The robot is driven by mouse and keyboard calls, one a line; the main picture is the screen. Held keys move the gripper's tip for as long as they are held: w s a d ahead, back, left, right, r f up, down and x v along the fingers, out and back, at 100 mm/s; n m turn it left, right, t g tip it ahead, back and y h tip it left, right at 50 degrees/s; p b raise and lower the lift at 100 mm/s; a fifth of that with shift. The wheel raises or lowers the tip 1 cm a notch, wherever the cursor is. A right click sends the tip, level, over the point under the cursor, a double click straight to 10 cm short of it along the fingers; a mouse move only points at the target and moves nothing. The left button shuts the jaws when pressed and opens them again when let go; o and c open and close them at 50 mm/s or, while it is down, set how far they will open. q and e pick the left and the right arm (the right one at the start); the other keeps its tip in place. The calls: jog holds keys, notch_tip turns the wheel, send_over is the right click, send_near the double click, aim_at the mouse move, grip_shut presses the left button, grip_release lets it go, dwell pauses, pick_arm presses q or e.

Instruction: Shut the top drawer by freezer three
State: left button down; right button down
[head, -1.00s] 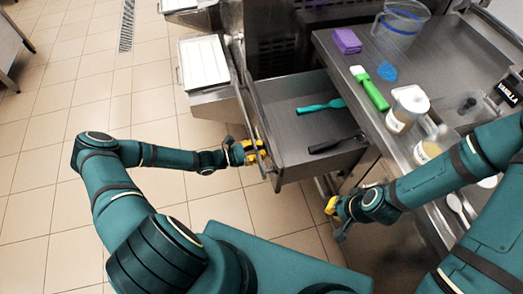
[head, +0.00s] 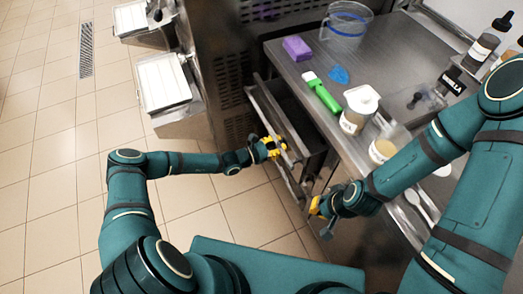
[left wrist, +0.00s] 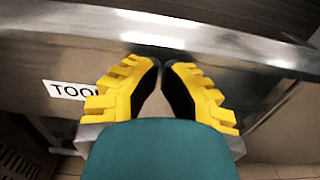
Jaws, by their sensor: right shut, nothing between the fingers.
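The top drawer (head: 266,112) stands partly open under the steel counter, with a narrow strip of its inside showing. The utensils inside are not visible. My left gripper (head: 272,147) is at the drawer's front. In the left wrist view, its yellow fingers (left wrist: 161,66) meet at the tips, against or very near the steel front below the top edge. A white label reading "TOO" (left wrist: 70,90) is partly covered by a finger. My right gripper (head: 317,208) is shut and empty, in front of the lower cabinet, right of the drawer.
Freezers with white-topped trays (head: 163,82) stand left. The tiled floor at left is clear.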

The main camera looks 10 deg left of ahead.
pick_arm(q)
jog(key=x, duration=0.8)
jog(key=shift+w+d+b, duration=0.15)
jog(key=shift+b, duration=0.15)
pick_arm(e)
jog(key=shift+f, duration=0.3)
pick_arm(q)
jog(key=shift+r, duration=0.1)
